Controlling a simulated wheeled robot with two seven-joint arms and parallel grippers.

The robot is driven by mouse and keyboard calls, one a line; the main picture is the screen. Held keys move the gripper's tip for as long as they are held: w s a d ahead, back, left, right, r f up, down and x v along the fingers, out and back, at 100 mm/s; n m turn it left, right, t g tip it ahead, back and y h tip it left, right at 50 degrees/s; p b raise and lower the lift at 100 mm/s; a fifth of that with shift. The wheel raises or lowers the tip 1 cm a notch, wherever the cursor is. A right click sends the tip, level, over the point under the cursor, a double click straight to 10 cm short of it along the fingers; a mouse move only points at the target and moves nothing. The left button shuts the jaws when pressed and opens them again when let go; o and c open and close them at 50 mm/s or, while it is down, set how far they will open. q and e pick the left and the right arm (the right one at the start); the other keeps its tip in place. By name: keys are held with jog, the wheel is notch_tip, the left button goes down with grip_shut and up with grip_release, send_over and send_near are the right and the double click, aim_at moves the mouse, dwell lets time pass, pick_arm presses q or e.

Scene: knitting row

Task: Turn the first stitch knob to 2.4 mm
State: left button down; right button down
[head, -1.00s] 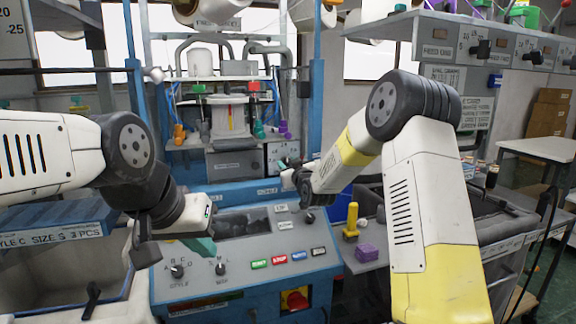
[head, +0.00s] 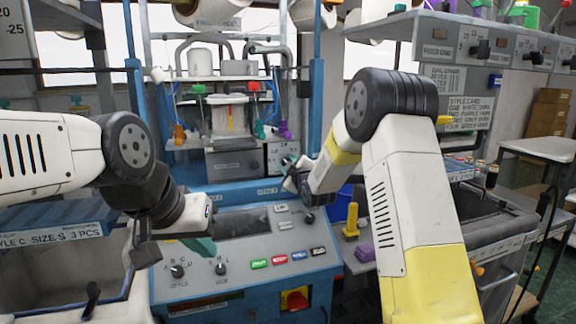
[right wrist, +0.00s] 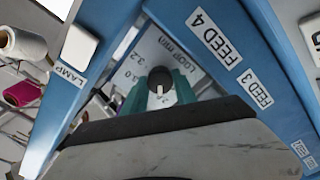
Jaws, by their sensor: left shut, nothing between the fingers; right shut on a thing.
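The first stitch knob (right wrist: 160,80) is a small dark round knob with a pale pointer mark, on a grey dial plate marked LOOP mm with 3.2 and 3.0 legible. The teal fingers of my right gripper (right wrist: 161,92) are shut on it from both sides. The number under the pointer cannot be read. In the head view the right gripper (head: 289,165) reaches the grey dial plate (head: 279,153) on the machine's blue frame, and my wrist hides most of the knob. My left gripper (head: 202,247) is shut and empty above the control panel's left part.
The sloped control panel (head: 245,270) below carries style and size knobs, coloured buttons and a red switch (head: 295,299). FEED 4 and FEED 3 labels (right wrist: 202,35) sit on the blue frame beside the dial. A yellow part (head: 351,222) and a purple block (head: 365,251) stand right of the panel.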

jog(key=n, duration=0.3)
jog(key=shift+a+n, duration=0.1)
jog(key=shift+n, duration=2.1)
jog(key=shift+f, duration=0.1)
jog(key=c, duration=1)
grip_release()
jog(key=v, duration=0.8)
